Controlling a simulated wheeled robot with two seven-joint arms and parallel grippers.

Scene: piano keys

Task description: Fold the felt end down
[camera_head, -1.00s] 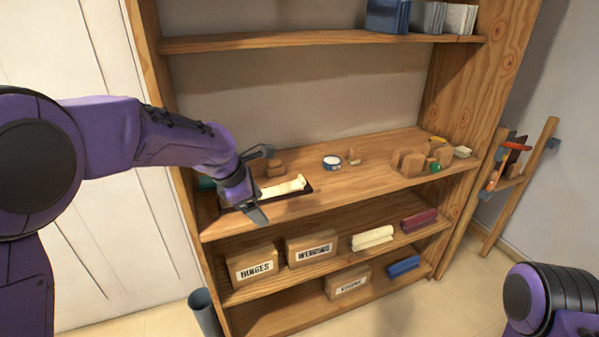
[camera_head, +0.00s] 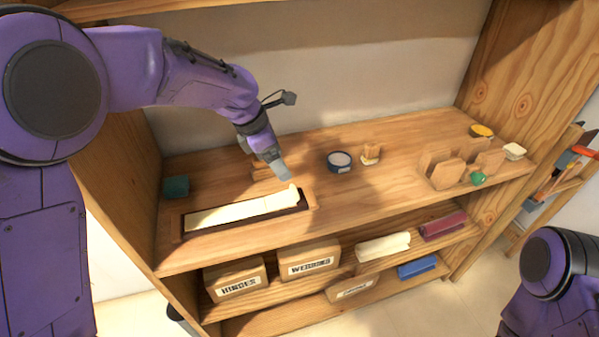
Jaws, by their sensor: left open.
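A cream felt strip (camera_head: 243,209) lies along a dark shallow tray (camera_head: 188,232) on the middle shelf. Its right end (camera_head: 293,193) sticks up a little at the tray's right end. My left gripper (camera_head: 277,172) is open and points down just above and behind that raised end. It looks empty and apart from the felt; the exact gap cannot be told. My right arm shows at the lower right, but its gripper is out of view.
A blue-rimmed round tin (camera_head: 339,161) and a small wooden block (camera_head: 371,153) stand right of the tray. Wooden blocks (camera_head: 447,172) and a green ball (camera_head: 478,178) are farther right. A teal block (camera_head: 175,187) sits at the left.

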